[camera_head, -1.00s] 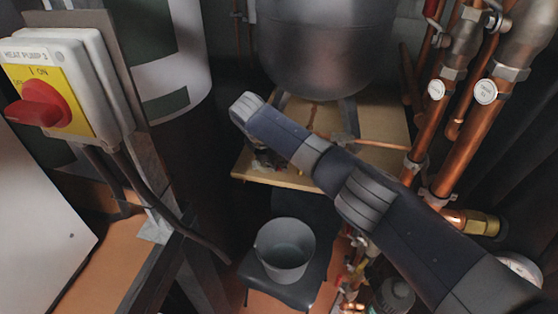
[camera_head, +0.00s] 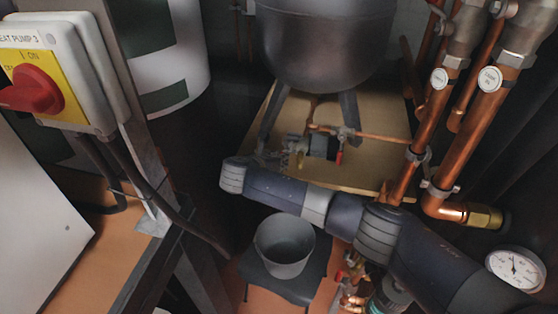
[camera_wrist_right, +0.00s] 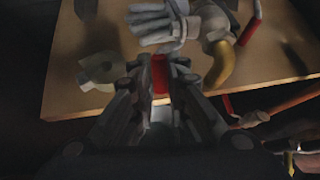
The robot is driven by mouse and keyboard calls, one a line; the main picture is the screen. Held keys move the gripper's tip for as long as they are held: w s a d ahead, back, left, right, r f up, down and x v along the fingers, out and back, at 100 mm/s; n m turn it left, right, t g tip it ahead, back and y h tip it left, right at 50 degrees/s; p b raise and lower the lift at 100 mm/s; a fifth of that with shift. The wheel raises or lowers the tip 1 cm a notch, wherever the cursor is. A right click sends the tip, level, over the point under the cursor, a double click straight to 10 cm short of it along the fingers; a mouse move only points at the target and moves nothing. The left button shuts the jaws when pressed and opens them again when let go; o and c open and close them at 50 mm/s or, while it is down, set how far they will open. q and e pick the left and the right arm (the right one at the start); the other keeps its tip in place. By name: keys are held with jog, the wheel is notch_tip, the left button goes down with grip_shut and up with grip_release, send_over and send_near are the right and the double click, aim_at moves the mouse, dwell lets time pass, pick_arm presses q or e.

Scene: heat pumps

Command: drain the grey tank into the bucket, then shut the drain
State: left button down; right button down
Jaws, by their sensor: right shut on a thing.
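The grey tank (camera_head: 325,40) stands on legs on a wooden shelf (camera_head: 372,165) at the top middle of the head view. Pipework and a valve with a red lever (camera_head: 339,157) sit beneath it. My right gripper (camera_wrist_right: 159,88) is shut on a red handle (camera_wrist_right: 158,72) in the wrist view, over the shelf's front edge. In the head view my right arm crosses in front of the shelf, and the fingers are hard to make out there. My left gripper is not in view.
Copper pipes with gauges (camera_head: 466,130) rise at the right. A switch box with a red knob (camera_head: 35,92) is at the left, with a dark cable below it. The bucket stands on a dark stool (camera_head: 312,275). Pipe fittings (camera_head: 350,275) lie right of the bucket.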

jog(key=t+h+b, duration=0.1)
jog(key=t+b, duration=0.1)
jog(key=b, duration=0.1)
jog(key=w+f+t+h+b, duration=0.1)
jog(key=t+b, duration=0.1)
jog(key=f+m+t+b, duration=0.1)
jog(key=b, duration=0.2)
jog(key=shift+w+d+f+t+h+b, duration=0.25)
jog(key=shift+w+t+h+b, duration=0.1)
jog(key=shift+w+t+h, duration=0.05)
jog(key=shift+w+d+r+t+h+b, duration=0.15)
jog(key=shift+w+t+h+b, duration=0.25)
jog(key=shift+b, duration=0.55)
jog(key=shift+s, duration=0.15)
jog(key=c, duration=1.6)
grip_release()
